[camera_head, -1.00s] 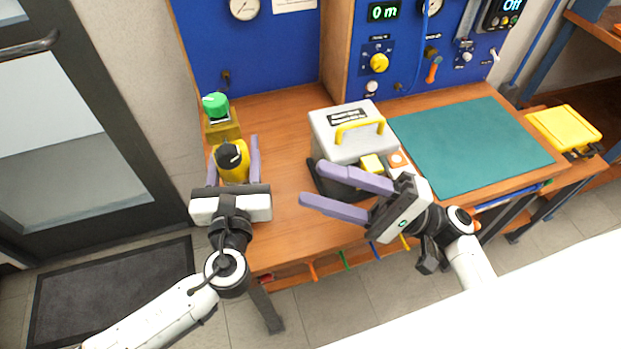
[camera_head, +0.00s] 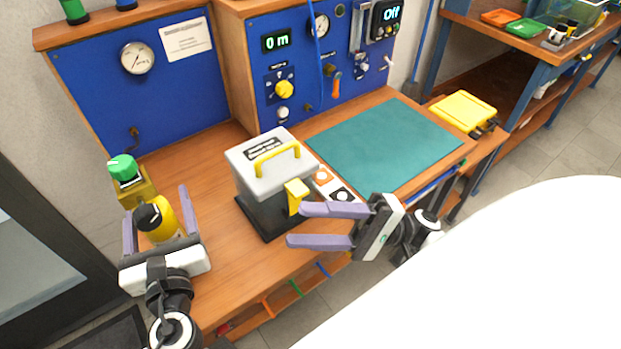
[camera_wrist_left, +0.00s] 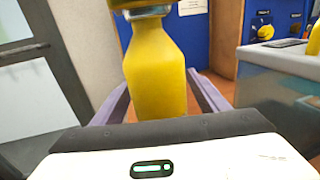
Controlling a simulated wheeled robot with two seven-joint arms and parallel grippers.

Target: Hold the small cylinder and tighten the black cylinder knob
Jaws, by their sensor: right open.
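The small yellow cylinder (camera_head: 167,226) with a black knob (camera_head: 149,217) on top stands at the left of the bench. In the left wrist view the yellow body (camera_wrist_left: 156,75) fills the middle and its top is cut off. My left gripper (camera_head: 156,203) has its fingers on either side of the cylinder, with gaps visible between them and it. My right gripper (camera_head: 296,225) is open and empty, in front of the grey box near the bench's front edge.
A green knob (camera_head: 123,168) on a brass block (camera_head: 136,187) stands just behind the yellow cylinder. The grey box (camera_head: 270,165) with a yellow handle stands mid-bench. A teal mat (camera_head: 385,145) lies bare to the right. A blue gauge panel (camera_head: 180,80) rises behind.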

